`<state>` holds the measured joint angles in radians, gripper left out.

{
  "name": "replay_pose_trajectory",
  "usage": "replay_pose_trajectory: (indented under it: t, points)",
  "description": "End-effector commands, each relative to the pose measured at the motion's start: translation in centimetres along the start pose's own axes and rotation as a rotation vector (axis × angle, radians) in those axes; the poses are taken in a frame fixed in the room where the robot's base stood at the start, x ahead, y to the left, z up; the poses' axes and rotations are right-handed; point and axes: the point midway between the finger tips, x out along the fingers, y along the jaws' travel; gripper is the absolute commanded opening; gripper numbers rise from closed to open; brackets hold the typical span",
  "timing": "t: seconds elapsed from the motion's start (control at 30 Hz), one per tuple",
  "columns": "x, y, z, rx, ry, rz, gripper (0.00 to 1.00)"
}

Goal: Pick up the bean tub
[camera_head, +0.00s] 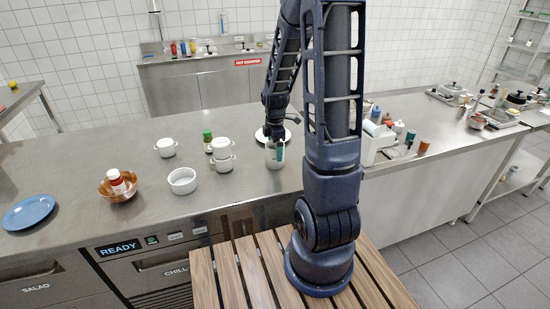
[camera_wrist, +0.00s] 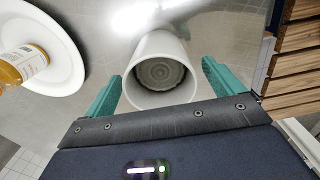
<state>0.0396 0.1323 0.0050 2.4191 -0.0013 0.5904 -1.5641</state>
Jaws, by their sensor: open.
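A white round tub (camera_head: 274,163) stands upright on the steel counter, just below my gripper (camera_head: 276,148); I take it for the bean tub. In the wrist view the tub (camera_wrist: 134,84) lies between the two teal fingers of my gripper (camera_wrist: 162,75), with a ridged grey-brown round surface inside its rim. The fingers are open, one on each side, with a gap visible to the tub's wall. Whether the surface inside is beans or a lid I cannot tell. My arm hides part of the counter in the head view.
A white caddy (camera_head: 378,150) is to the right.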

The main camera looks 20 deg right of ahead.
Motion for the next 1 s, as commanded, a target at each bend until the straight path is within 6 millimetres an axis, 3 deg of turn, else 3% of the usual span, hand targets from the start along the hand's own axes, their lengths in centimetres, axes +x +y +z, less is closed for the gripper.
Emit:
replay_pose_trajectory:
  t: [0.2,0.47,0.8,1.0]
  points:
    - [1.8,0.0,0.0,0.0,0.0,-0.001,0.93]
    - [2.0,0.0,0.0,0.0,0.0,0.0,0.93]
    - [2.0,0.0,0.0,0.0,0.0,0.0,0.32]
    - [1.9,0.0,0.0,0.0,0.0,0.001,0.32]
